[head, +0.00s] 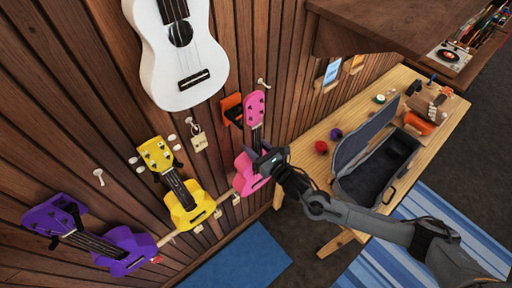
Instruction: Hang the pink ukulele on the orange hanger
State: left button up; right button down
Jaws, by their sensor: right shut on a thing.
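The pink ukulele (244,179) is upright close to the plank wall, headstock up. Its pink headstock (255,107) is just right of the orange hanger (231,107) on the wall and overlaps its edge in the picture. I cannot tell whether the neck sits in the hanger. My right gripper (265,162) is shut on the ukulele around the upper body and lower neck and hides part of it. My left gripper is not in view.
A yellow ukulele (188,204) and a purple one (125,250) hang to the left, a white one (180,50) above. A wooden bench (304,156) at right holds an open grey case (362,183) and small balls. A wooden shelf (375,27) juts out above.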

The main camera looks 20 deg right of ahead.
jog(key=shift+b+x, duration=1.3)
jog(key=shift+x, duration=1.35)
jog(key=shift+r, duration=0.2)
jog(key=shift+f, duration=0.2)
jog(key=shift+f+b, duration=0.9)
jog(key=c, duration=0.5)
grip_release()
jog(key=shift+o, duration=0.3)
jog(key=shift+f, duration=0.15)
